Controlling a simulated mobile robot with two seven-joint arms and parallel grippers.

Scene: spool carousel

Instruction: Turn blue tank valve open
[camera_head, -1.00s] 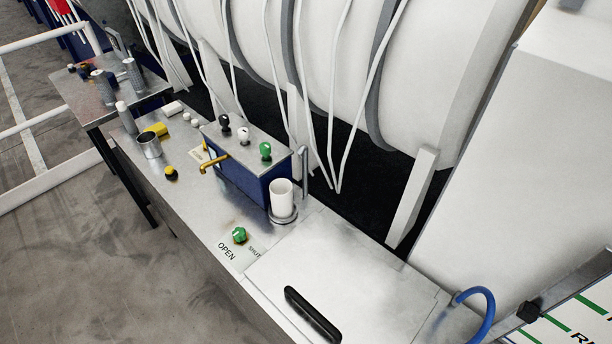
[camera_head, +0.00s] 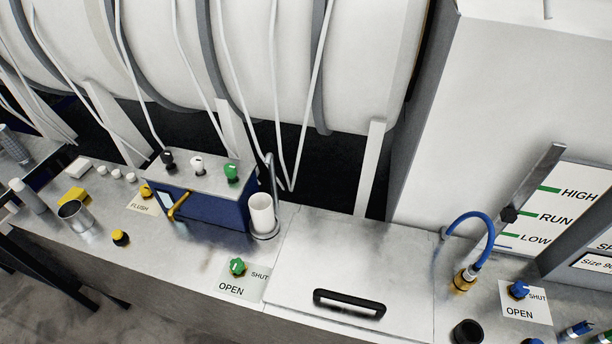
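A blue valve knob (camera_head: 519,290) sits on a white label plate (camera_head: 526,313) at the right end of the bench, marked OPEN and SHUT. A blue box-shaped tank (camera_head: 215,211) stands at the middle left of the bench, with black, white and green knobs on top and a yellow tap at its front. A green knob (camera_head: 237,267) with its own OPEN and SHUT label (camera_head: 237,287) sits in front of the tank. Neither of my grippers is in view.
A flat lid with a black handle (camera_head: 349,303) lies mid-bench. A blue hose (camera_head: 466,222) rises from a brass fitting (camera_head: 464,279) near the blue knob. A white cup (camera_head: 262,213) stands beside the tank. A gauge board (camera_head: 552,214) reads HIGH, RUN, LOW.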

